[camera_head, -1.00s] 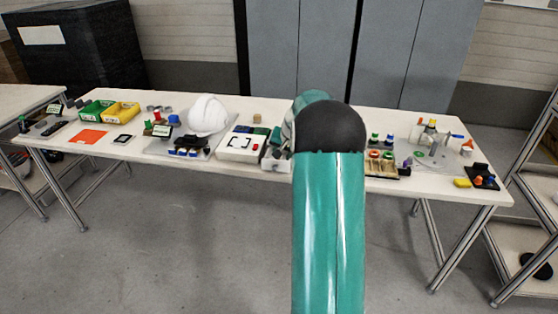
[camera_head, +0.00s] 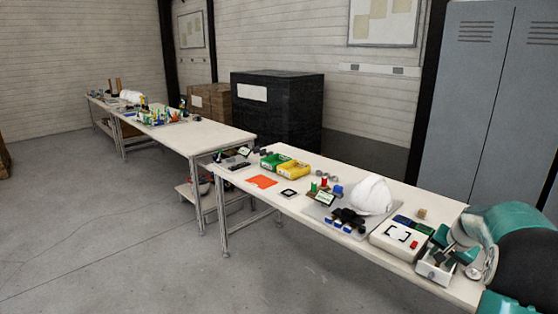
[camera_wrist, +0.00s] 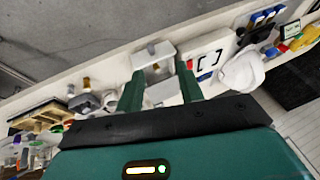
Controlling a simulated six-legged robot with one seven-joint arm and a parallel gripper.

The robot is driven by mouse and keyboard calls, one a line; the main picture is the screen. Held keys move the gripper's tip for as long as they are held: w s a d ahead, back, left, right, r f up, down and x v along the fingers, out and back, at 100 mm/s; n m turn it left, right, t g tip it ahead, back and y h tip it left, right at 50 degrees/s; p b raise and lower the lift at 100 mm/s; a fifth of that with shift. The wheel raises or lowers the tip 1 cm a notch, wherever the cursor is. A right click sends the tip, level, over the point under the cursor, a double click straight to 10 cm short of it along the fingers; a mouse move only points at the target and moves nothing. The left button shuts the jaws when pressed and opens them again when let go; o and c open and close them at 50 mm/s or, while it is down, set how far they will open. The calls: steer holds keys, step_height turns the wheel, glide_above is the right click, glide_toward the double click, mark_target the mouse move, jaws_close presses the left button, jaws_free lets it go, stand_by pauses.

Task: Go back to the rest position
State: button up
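My gripper (camera_wrist: 160,72) shows in the wrist view with its two green fingers apart. I see nothing clearly held between them. A small white open box (camera_wrist: 153,55) lies beyond the fingertips, and I cannot tell the gap to it. In the head view my arm fills the lower right corner, and the same white box (camera_head: 435,267) stands on the table's front edge beside it. A white helmet shell (camera_head: 371,195) sits on the table (camera_head: 232,185) to the left of my arm. The helmet also shows in the wrist view (camera_wrist: 243,72).
A white case with a black frame mark (camera_head: 400,240) stands beside the helmet. Green and yellow bins (camera_head: 293,169) and an orange sheet (camera_head: 261,181) lie farther left. More tables (camera_head: 180,135) run to the back left. A black crate (camera_head: 277,110) stands behind.

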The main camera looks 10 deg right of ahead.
steer(key=s+a+r+n, duration=0.2)
steer(key=s+a+r, duration=0.15)
steer(key=a, duration=0.45)
steer(key=s+a+r+n, duration=0.15)
steer(key=a+r, duration=0.25)
steer(key=a, duration=0.4)
steer(key=s+a+r+n, duration=0.2)
steer(key=s+a+r, duration=0.15)
steer(key=a, duration=0.45)
steer(key=s+a+n, duration=0.2)
steer(key=s+a, duration=0.5)
steer(key=s, duration=0.2)
steer(key=s+a+n+y, duration=0.1)
steer(key=s+a+n, duration=0.2)
steer(key=s+a, duration=0.5)
steer(key=shift+s+f, duration=0.2)
steer(key=shift+s, duration=0.95)
steer(key=shift+d, duration=0.1)
